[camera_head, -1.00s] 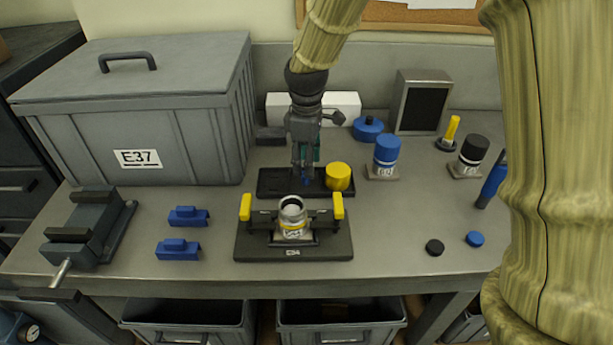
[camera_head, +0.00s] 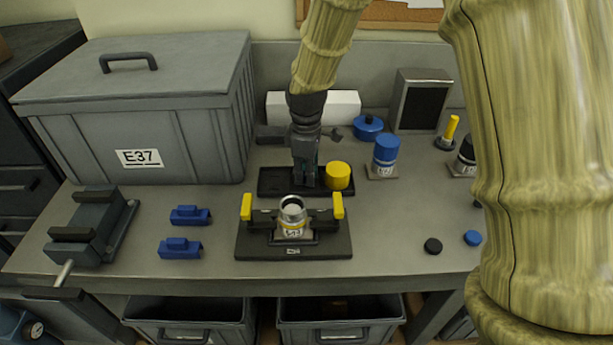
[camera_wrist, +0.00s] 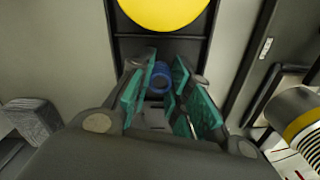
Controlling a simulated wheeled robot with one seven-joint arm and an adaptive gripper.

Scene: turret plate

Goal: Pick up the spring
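A small blue ringed piece, probably the spring (camera_wrist: 160,79), shows in the wrist view between the fingertips of my gripper (camera_wrist: 164,88). The green-padded fingers stand on either side of it, apart from each other. I cannot tell whether they touch it. In the head view my gripper (camera_head: 305,182) points down into the black tray (camera_head: 272,181), and its fingers hide the blue piece. A yellow round cap (camera_head: 338,176) sits in the tray's right part, and it also shows in the wrist view (camera_wrist: 165,10).
A black fixture (camera_head: 293,251) with yellow-topped clamps holds a metal cylinder (camera_head: 292,214) in front of the tray. A blue-capped cylinder (camera_head: 386,150) stands to the right. Two blue blocks (camera_head: 190,215) lie left of the fixture. A large grey bin (camera_head: 140,110) fills the back left.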

